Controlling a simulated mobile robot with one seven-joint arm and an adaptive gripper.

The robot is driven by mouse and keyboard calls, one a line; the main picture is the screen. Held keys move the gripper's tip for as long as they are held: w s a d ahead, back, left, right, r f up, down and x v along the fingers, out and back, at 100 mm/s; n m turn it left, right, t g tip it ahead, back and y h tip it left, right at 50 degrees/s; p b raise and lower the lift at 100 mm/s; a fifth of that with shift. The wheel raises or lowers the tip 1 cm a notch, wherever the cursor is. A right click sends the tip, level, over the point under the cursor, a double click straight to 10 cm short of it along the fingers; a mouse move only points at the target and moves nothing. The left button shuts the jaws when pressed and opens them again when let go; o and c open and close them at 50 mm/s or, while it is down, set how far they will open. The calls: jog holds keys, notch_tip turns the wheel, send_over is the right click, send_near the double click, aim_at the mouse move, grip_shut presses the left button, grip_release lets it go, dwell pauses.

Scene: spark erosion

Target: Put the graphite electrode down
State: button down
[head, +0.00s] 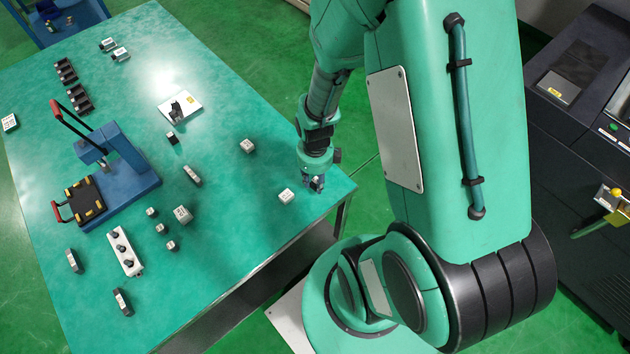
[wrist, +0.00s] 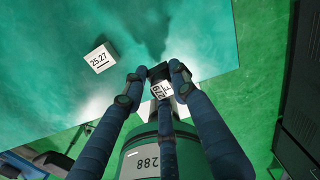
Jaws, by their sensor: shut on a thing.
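My gripper (head: 316,184) is over the right corner of the green table, near its edge. In the wrist view my gripper (wrist: 154,82) is shut on a small piece with a dark block, the graphite electrode (wrist: 157,71), and a white labelled part (wrist: 161,89) below it. The fingers cover its sides. I cannot tell whether it touches the table. In the head view the held piece is too small to make out clearly.
A white block marked 25.27 (wrist: 100,58) lies left of my gripper; it also shows in the head view (head: 286,196). The table (head: 240,215) is bare around it. Farther left stand a blue press (head: 125,165), several small blocks and a white plate (head: 190,103).

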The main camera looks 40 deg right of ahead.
jog(key=shift+w, duration=0.1)
dwell(0.3)
jog(key=shift+w+r, duration=0.2)
jog(key=shift+w, duration=0.35)
jog(key=w+a+r+n+p, duration=0.15)
jog(key=w+n, duration=0.25)
jog(key=w, duration=0.8)
jog(key=w+a+r+n+p, duration=0.15)
jog(key=w+n, duration=0.25)
jog(key=w, duration=0.9)
jog(key=w+a+n+p, duration=0.2)
jog(key=w+a+n, duration=0.2)
jog(key=w, duration=0.6)
jog(key=w+a+f+n+p, duration=0.1)
jog(key=w+a+n, duration=0.3)
jog(key=w+a, duration=0.3)
jog(key=w, duration=0.4)
jog(key=shift+w+f+n+p, duration=0.25)
jog(key=shift+f+n+p, duration=0.05)
jog(key=shift+n+p, duration=0.1)
jog(key=shift+d, duration=0.1)
send_over(188, 108)
jog(key=shift+d+f+b, duration=0.1)
jog(key=shift+f+b, duration=0.25)
jog(key=shift+f, duration=0.4)
